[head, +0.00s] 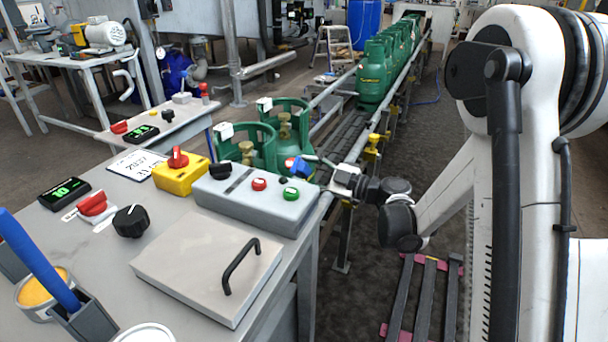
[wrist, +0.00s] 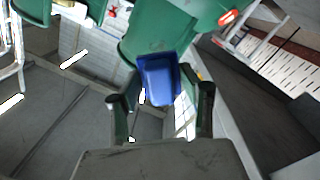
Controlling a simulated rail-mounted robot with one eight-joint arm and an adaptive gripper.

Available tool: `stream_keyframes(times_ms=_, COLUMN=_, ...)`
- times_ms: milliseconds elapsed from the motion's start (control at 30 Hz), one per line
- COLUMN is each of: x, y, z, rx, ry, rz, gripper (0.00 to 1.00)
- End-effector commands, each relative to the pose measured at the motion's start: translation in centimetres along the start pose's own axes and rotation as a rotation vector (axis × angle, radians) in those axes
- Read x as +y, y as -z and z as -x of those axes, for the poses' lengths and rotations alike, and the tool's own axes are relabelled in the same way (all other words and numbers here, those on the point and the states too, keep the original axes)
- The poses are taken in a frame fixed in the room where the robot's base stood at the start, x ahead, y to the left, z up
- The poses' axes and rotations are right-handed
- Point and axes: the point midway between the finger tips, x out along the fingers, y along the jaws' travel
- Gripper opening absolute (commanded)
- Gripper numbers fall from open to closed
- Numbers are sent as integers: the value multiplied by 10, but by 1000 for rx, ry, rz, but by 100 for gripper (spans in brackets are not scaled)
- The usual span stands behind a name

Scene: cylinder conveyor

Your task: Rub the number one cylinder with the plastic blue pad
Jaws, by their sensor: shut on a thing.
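The blue plastic pad (head: 300,167) is in my gripper (head: 322,170), beyond the grey control box in the head view. In the wrist view the blue pad (wrist: 158,80) sits between the two fingers of my gripper (wrist: 162,97), in front of a green cylinder (wrist: 165,38). It overlaps the cylinder's side there; I cannot tell whether they touch. Two green cylinders with brass valves stand at the near end of the conveyor, a right one (head: 288,122) and a left one (head: 240,150). I cannot read a number on either; the control box hides their lower parts.
More green cylinders (head: 374,75) line the conveyor (head: 336,124) farther back. The grey control box (head: 255,192) with red and green buttons and a yellow switch box (head: 181,177) stand on the near table. Its lidded panel (head: 205,268) has a black handle. Dark floor lies to the right.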

Motion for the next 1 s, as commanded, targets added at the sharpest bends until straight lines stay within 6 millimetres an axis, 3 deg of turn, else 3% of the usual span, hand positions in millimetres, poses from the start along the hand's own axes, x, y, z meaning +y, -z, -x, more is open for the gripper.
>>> stream_keyframes(times_ms=367, x=-12, y=12, z=-2, rx=58, ry=74, rz=0, gripper=18)
stream_keyframes(times_ms=1000, x=-16, y=15, z=-54, rx=57, ry=73, rz=0, gripper=18)
